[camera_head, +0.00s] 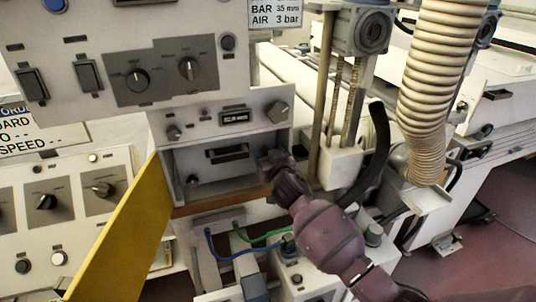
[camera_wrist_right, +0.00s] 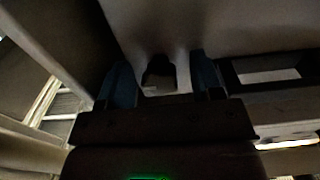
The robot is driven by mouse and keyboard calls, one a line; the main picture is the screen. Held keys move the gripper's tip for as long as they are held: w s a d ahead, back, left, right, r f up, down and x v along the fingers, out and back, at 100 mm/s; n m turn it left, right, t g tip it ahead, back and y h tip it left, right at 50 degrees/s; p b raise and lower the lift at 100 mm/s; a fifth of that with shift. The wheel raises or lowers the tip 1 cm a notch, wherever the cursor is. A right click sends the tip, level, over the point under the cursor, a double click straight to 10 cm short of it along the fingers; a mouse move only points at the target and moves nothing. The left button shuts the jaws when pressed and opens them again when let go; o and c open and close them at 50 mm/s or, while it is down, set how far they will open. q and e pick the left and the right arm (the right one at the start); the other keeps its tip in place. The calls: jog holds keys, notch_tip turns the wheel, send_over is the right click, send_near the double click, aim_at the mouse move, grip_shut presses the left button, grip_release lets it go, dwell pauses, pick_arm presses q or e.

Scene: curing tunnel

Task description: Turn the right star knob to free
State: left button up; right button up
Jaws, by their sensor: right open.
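My right gripper (camera_head: 268,160) is at the right end of the lower recessed panel (camera_head: 215,168), with its arm coming up from the lower right. In the right wrist view its two blue fingers (camera_wrist_right: 158,82) are open, one on each side of a small dark knob (camera_wrist_right: 158,72). The knob stands out from a grey face between the fingertips. I cannot tell whether the fingers touch it, and its turn angle is too dark to read. In the head view the gripper hides this knob. A small dark knob (camera_head: 193,180) shows at the panel's left end.
A yellow panel (camera_head: 125,240) stands at the left. Above the recess is a unit with a display (camera_head: 235,117) and a dark knob (camera_head: 277,110). Blue and green cables (camera_head: 262,240) lie below. A ribbed hose (camera_head: 438,90) and a black hose (camera_head: 376,150) are at the right.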

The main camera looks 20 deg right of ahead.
jog(key=c, duration=0.9)
